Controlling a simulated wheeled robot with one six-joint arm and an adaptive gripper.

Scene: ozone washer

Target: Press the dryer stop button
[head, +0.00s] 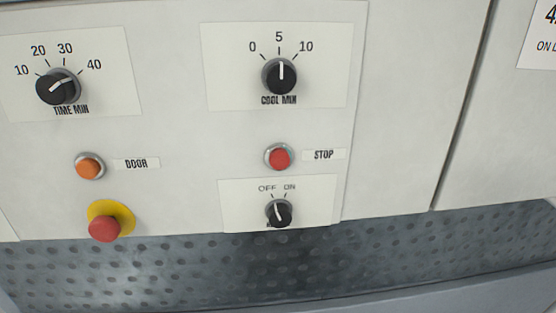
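The stop button (279,157) is a round red push button with a pale metal ring. My gripper does not show in this view.
An orange DOOR button (89,167) and a red mushroom button (105,228) on a yellow base are at left. A TIME dial (58,87), a COOL dial (280,76) and an OFF/ON knob (279,212) also protrude. A dimpled dark metal surface (270,270) lies below.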

